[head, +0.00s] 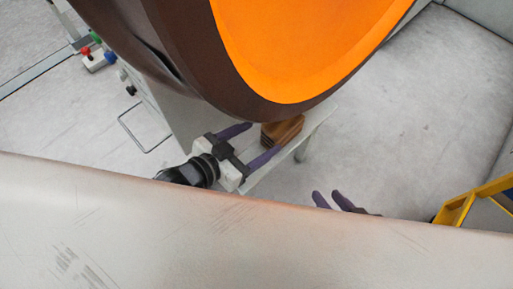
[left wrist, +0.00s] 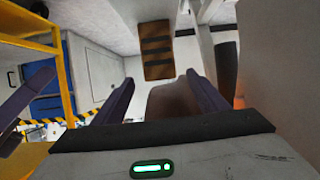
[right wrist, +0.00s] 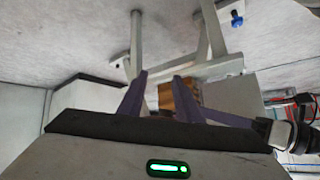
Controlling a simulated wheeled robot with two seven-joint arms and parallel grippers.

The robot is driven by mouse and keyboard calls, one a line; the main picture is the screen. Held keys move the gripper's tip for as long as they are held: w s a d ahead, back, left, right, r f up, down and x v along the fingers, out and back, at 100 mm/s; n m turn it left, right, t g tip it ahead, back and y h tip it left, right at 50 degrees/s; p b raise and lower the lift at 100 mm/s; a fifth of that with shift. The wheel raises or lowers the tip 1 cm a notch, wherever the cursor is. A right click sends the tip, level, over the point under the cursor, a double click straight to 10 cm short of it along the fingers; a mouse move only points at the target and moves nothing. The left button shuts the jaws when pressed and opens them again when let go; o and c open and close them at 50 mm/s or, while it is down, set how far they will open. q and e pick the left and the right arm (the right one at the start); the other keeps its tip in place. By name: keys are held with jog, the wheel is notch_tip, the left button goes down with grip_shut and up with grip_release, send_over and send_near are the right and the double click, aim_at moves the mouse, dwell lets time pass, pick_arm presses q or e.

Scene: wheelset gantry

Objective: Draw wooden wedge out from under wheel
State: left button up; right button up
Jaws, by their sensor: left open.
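The wooden wedge (head: 283,132) is a brown striped block on a grey ledge (head: 318,117), at the lower edge of the wheel (head: 310,40), which has an orange face and dark brown rim. My left gripper (head: 262,138) is open, with its fingers pointing toward the wedge; I cannot tell whether they touch it. In the left wrist view the wedge (left wrist: 157,50) shows ahead, beyond the fingers (left wrist: 155,83). My right gripper (head: 328,197) is open and empty, apart from the wedge, low and right of it. The right wrist view shows the wedge (right wrist: 165,97) partly hidden behind the fingers (right wrist: 160,74).
A large pale beam (head: 250,235) crosses the front and hides part of both arms. A yellow frame (head: 470,205) stands at the right. A box with coloured buttons (head: 96,58) is at the left. The floor right of the ledge is clear.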

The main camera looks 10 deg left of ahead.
aim_at(283, 128)
pick_arm(q)
jog(key=b+x, duration=0.3)
jog(key=x, duration=0.7)
jog(key=shift+w+d+b, duration=0.15)
jog(key=shift+w+b, duration=0.05)
jog(key=shift+b, duration=0.15)
pick_arm(e)
jog(key=shift+w+a+f+n+g+y, duration=0.2)
jog(key=shift+a+f+n+g, duration=0.2)
jog(key=shift+a+f, duration=0.2)
jog(key=shift+w+a+f+n+g+y, duration=0.1)
jog(key=shift+w+a+f+n+g, duration=0.15)
jog(key=shift+a+f+g, duration=0.3)
jog(key=shift+f, duration=0.1)
